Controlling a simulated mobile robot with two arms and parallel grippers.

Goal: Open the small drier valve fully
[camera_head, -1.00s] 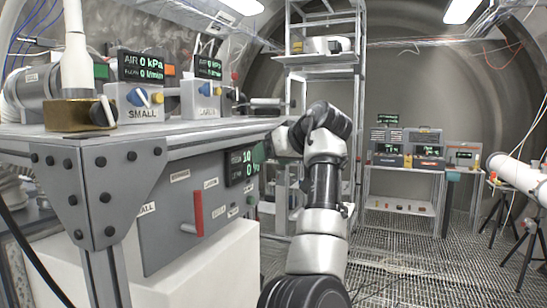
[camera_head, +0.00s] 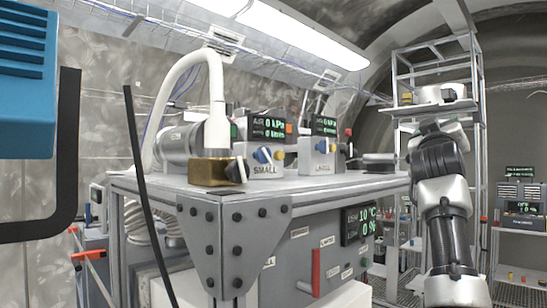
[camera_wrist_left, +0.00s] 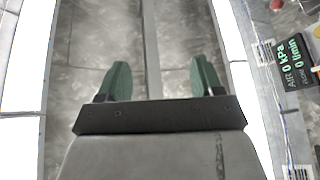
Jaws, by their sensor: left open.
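A grey box labelled SMALL (camera_head: 265,170) stands on the bench in the head view, with a blue knob (camera_head: 262,155) and a yellow knob (camera_head: 280,155) on its front. Its green display reads 0 kPa. A brass block (camera_head: 210,172) with a dark knob (camera_head: 236,170) sits in front of it, below a white hose. I cannot tell which knob is the small drier valve. My left gripper (camera_wrist_left: 162,80) is open and empty in the left wrist view, with an air display (camera_wrist_left: 293,62) at the right. No gripper fingers show in the head view.
A similar box (camera_head: 318,158) stands right of the SMALL box. The bench's bolted corner bracket (camera_head: 222,245) is in front, and a red handle (camera_head: 316,270) sits on the panel below. A blue object (camera_head: 25,70) and a black bar are close at the left. Shelving stands behind my arm at the right.

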